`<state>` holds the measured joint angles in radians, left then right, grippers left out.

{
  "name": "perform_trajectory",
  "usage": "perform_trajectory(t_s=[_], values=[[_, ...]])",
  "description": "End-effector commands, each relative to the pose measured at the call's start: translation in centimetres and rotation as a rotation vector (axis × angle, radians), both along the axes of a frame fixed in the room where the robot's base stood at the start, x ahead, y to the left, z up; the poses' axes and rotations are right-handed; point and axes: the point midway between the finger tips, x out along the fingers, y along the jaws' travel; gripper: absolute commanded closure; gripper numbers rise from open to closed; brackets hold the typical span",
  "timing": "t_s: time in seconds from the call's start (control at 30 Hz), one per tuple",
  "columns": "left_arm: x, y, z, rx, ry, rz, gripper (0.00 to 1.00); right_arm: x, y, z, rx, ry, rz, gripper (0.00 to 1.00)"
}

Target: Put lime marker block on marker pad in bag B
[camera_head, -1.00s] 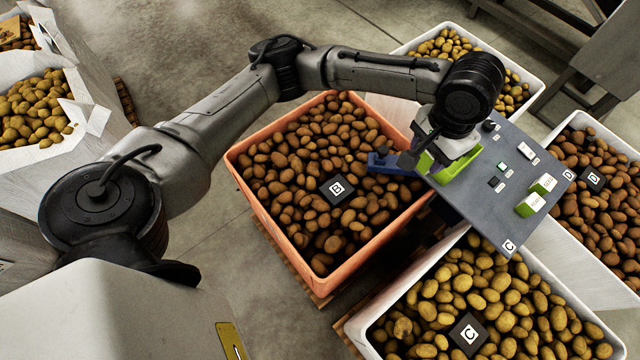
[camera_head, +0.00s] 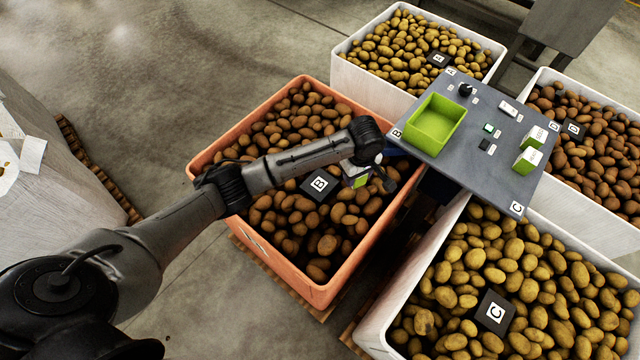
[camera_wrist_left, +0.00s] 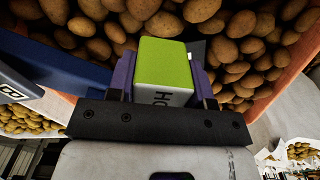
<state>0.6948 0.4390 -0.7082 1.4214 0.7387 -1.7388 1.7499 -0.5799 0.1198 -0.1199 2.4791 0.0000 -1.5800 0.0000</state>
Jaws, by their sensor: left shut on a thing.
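The lime marker block (camera_wrist_left: 164,66) with a white lettered side is between the purple fingers of my left gripper (camera_wrist_left: 163,80), which is shut on it in the left wrist view. In the head view my left gripper (camera_head: 372,180) is over the right part of the orange bag B (camera_head: 207,161), with a bit of the lime block (camera_head: 361,182) showing below it. The black marker pad (camera_head: 317,185) with a white B lies on the brown potatoes, to the left of the gripper. The block is apart from the pad. My right gripper is not in view.
A grey panel (camera_head: 470,165) to the right bears an empty lime tray (camera_head: 436,124), small switches and more lime-and-white blocks (camera_head: 527,160). White potato bags with pads A (camera_head: 438,59), D (camera_head: 573,129) and C (camera_head: 494,312) surround it.

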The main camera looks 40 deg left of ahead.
Motion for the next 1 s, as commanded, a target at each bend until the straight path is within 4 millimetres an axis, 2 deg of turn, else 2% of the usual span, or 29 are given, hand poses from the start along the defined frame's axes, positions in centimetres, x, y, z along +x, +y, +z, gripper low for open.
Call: perform_trajectory(t_s=[0.3,0.5,0.67,0.83,1.0], values=[[-1.8,6.3,-4.1,0.004,0.0,0.008,0.78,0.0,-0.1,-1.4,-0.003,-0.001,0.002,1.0],[-2.7,9.2,-5.9,0.003,0.001,0.006,0.78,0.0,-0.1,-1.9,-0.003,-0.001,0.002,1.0],[-3.0,10.2,-6.5,0.001,0.001,0.003,0.78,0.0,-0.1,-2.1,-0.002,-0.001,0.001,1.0],[-3.0,10.4,-6.9,0.001,0.0,0.003,0.78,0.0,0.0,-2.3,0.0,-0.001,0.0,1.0],[-3.1,10.4,-8.7,0.002,0.001,0.003,0.78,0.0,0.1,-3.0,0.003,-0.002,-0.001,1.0]])
